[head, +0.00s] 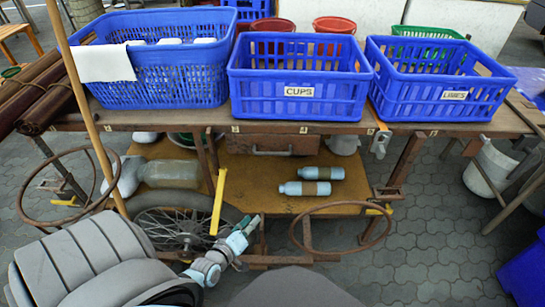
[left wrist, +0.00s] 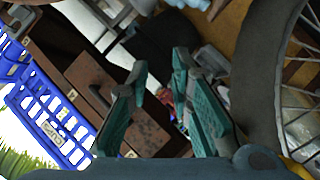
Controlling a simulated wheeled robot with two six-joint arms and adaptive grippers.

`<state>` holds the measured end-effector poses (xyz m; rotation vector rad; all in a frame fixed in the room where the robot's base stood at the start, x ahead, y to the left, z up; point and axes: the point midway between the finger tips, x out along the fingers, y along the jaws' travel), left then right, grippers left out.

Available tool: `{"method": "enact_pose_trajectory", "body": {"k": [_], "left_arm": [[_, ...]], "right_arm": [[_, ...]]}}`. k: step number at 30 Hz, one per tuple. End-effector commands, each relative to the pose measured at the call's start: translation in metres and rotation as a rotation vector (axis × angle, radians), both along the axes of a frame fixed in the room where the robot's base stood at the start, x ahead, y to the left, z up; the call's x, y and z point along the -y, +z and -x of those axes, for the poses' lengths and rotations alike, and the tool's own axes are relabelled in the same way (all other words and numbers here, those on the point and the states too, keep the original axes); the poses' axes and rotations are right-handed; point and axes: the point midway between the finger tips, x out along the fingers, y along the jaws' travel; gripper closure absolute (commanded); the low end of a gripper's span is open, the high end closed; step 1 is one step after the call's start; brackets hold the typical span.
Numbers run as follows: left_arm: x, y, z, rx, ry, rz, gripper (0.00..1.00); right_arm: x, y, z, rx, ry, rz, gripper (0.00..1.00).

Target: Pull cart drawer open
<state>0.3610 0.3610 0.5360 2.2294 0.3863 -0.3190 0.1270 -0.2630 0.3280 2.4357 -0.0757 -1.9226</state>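The cart drawer (head: 266,150) is a rusty brown box front under the middle of the tabletop, with a thin handle (head: 272,153). It looks shut. In the left wrist view the drawer (left wrist: 141,134) shows tilted behind and left of the fingers, with its handle (left wrist: 97,92). My left gripper (head: 250,224) is below and in front of the drawer, near the bicycle-like wheel. In the left wrist view its two teal fingers (left wrist: 160,66) are apart with nothing between them. The gripper does not touch the handle. My right gripper is not in view.
Blue crates (head: 300,107) stand on the cart top (head: 345,128). Blue-grey bottles (head: 304,188) lie on the lower shelf. A spoked wheel (head: 172,230), a yellow lever (head: 218,203) and a rusty ring (head: 372,243) surround the gripper's space.

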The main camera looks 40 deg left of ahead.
Motion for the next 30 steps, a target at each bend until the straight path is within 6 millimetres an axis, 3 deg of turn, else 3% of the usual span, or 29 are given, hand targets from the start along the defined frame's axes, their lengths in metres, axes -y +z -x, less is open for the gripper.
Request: {"method": "enact_pose_trajectory", "body": {"k": [1, 3, 6, 9, 12, 21, 24, 30], "left_arm": [[-0.008, -0.006, -0.022, 0.158, 0.044, 0.101, 0.80], [-0.017, 0.031, -0.041, 0.368, 0.094, 0.268, 0.80], [-0.023, 0.070, -0.051, 0.560, 0.123, 0.444, 0.80], [-0.027, 0.091, -0.056, 0.638, 0.130, 0.526, 0.80], [-0.030, 0.100, -0.068, 0.651, 0.130, 0.539, 0.80], [-0.049, 0.113, -0.147, 0.648, 0.129, 0.536, 0.80], [-0.054, 0.116, -0.167, 0.646, 0.129, 0.536, 0.80], [-0.059, 0.120, -0.189, 0.644, 0.130, 0.533, 0.80]], "right_arm": [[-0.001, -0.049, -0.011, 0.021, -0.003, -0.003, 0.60], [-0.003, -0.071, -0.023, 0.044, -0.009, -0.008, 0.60], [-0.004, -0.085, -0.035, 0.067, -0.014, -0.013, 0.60], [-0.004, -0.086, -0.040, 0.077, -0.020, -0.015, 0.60], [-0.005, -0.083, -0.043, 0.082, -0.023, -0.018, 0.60], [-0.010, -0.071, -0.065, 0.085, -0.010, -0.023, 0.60], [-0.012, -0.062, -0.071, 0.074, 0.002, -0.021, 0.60], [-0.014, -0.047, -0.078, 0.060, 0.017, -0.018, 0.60]]}}
